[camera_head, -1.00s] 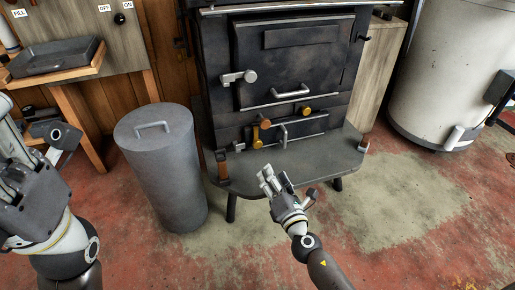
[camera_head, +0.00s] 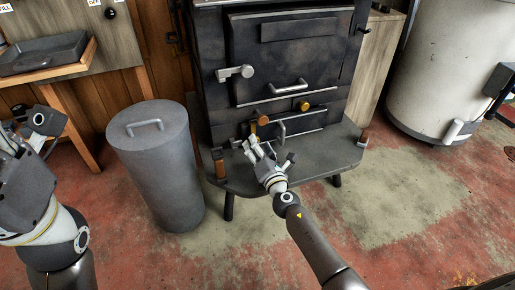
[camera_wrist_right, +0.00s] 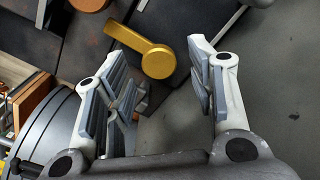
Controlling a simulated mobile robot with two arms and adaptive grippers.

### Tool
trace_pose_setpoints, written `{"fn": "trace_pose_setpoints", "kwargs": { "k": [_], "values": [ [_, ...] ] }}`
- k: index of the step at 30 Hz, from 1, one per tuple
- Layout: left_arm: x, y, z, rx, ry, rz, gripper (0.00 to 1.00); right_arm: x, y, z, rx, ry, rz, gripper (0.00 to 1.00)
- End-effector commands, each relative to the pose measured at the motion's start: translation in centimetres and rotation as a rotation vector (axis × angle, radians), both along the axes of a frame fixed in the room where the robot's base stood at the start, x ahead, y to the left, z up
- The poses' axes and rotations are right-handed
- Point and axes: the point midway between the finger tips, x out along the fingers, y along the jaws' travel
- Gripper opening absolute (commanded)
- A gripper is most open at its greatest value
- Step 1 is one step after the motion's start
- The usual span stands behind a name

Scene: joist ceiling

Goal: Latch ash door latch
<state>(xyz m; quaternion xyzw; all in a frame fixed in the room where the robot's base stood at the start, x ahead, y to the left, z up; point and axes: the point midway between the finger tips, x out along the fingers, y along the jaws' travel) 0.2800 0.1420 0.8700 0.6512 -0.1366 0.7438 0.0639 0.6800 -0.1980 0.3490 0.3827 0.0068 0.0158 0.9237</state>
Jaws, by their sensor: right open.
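The black stove's low ash door (camera_head: 306,122) has a pale bar handle (camera_head: 282,131). The brass ash door latch (camera_head: 253,129) is at its left, partly hidden by my gripper. In the right wrist view the latch (camera_wrist_right: 157,62) is a gold lever with a round end, slanting from upper left to lower right. My right gripper (camera_head: 261,149) is open just in front of the latch, above the stove's ledge. In the wrist view its fingers are either side of the round end, with no clear contact. My left gripper (camera_head: 38,125) is at the left edge, its jaws unclear.
The stove's ledge (camera_head: 320,157) juts out below the ash door. The upper door has a grey latch (camera_head: 235,72). A lidded grey bin (camera_head: 158,170) stands left of the stove. A white tank (camera_head: 440,80) stands at the right. The floor in front is clear.

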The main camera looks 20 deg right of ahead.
Motion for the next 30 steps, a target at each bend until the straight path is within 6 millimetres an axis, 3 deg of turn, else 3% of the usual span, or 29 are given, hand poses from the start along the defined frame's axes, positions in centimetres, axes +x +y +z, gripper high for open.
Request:
{"fn": "trace_pose_setpoints", "kwargs": {
  "k": [11, 22, 30],
  "values": [
    [-0.11, -0.05, 0.17, 0.002, -0.007, 0.0, 0.4, 0.62, 0.03, 0.04, 0.0, 0.0, 0.0, 0.51],
    [-0.17, -0.01, 0.17, 0.001, -0.008, -0.001, 0.4, 0.6, 0.01, 0.02, 0.0, 0.0, 0.0, 0.05],
    [-0.2, 0.01, 0.2, -0.001, -0.008, -0.001, 0.4, 0.6, -0.03, 0.04, -0.032, 0.0, -0.001, 0.05]
  ]
}}
